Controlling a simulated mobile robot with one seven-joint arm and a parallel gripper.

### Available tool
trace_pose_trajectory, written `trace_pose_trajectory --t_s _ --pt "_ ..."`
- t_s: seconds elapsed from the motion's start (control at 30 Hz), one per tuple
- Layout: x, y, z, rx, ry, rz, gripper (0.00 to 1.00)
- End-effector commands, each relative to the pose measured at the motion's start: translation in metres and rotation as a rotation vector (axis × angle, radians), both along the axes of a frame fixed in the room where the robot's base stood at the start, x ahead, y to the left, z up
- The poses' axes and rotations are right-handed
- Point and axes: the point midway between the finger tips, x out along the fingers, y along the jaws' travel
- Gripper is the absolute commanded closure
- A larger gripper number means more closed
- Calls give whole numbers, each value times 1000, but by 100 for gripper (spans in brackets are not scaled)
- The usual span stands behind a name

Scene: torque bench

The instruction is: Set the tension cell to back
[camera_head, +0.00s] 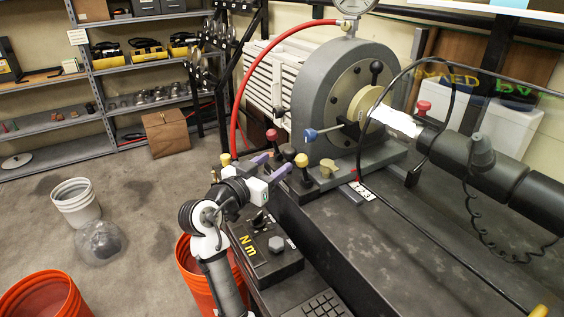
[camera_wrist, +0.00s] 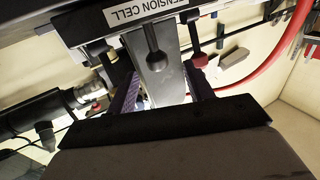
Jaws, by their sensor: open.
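The TENSION CELL label (camera_wrist: 150,14) shows at the top of the wrist view, on a dark strip. Below it, a lever with a dark round knob (camera_wrist: 154,58) stands in front of a grey plate. My gripper (camera_head: 272,166) is open beside the row of knobbed levers at the bench's left end. In the wrist view my gripper (camera_wrist: 160,82) has its fingers spread on either side of the dark knob, with nothing gripped. I cannot tell how far the fingers are from the knob, or which way the lever leans.
A red knob (camera_wrist: 199,61) stands close to the right finger. Yellow knobs (camera_head: 302,160) stand nearby. A grey round housing (camera_head: 345,95) rises behind, with a red hose (camera_head: 240,85) arching beside it. The Nm box (camera_head: 262,255) lies below my wrist.

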Motion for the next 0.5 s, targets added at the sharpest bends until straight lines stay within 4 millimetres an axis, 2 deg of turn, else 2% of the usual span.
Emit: trace_pose_trajectory --t_s 0.1,0.23,0.5 --pt "-24 18 -3 1 -2 6 48" --pt "-46 32 -3 2 -2 5 48" --pt "-71 48 0 2 -1 2 48"
